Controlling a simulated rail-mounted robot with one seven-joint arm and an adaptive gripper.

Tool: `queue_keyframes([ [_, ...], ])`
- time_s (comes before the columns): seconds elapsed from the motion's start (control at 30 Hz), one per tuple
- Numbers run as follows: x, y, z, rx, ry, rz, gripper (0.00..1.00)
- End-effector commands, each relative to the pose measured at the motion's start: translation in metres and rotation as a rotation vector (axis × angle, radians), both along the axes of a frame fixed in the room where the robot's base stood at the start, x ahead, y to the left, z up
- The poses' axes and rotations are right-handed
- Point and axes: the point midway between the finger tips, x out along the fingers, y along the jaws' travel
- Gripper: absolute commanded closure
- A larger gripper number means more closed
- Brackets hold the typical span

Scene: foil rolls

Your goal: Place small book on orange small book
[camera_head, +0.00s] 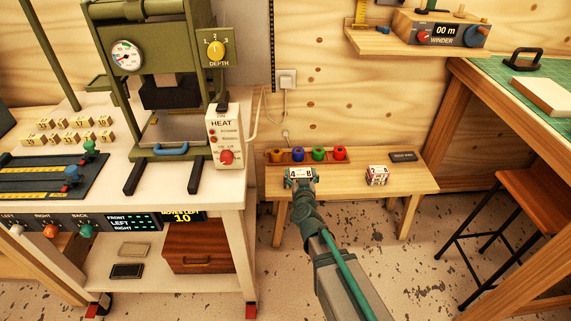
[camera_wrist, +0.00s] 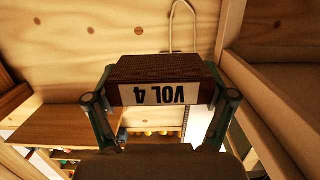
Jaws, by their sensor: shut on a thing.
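My gripper (camera_wrist: 163,98) is shut on a small dark brown book (camera_wrist: 165,70), with one finger on each side. Its pale label reads VOL 4 and appears upside down in the wrist view. In the head view my gripper (camera_head: 300,179) holds the book (camera_head: 300,173) in front of the foil rolls, over the left part of the low wooden bench (camera_head: 340,177). I cannot pick out an orange small book for certain in either view.
A tray of orange, blue, green and red foil rolls (camera_head: 318,154) stands at the bench's back left. A red and white printed block (camera_head: 376,175) and a flat black item (camera_head: 403,156) are on its right. The press table (camera_head: 190,195) stands left, a stool (camera_head: 520,200) right.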

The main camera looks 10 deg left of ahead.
Motion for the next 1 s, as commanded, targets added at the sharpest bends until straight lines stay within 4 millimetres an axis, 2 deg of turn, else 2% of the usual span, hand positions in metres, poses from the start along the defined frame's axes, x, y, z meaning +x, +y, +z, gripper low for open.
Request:
queue_keyframes([
  [0.07, -0.001, -0.001, 0.000, -0.001, 0.002, -0.004, 0.54],
  [0.17, 0.008, 0.001, -0.006, -0.001, 0.002, -0.005, 0.54],
  [0.27, 0.024, 0.006, -0.014, 0.000, 0.002, -0.005, 0.54],
  [0.57, 0.089, 0.023, -0.045, -0.001, 0.002, -0.004, 0.54],
  [0.6, 0.094, 0.024, -0.053, -0.001, 0.003, -0.004, 0.54],
  [0.73, 0.109, 0.028, -0.074, -0.001, 0.003, -0.004, 0.54],
  [1.0, 0.120, 0.030, -0.086, -0.001, 0.002, -0.004, 0.54],
])
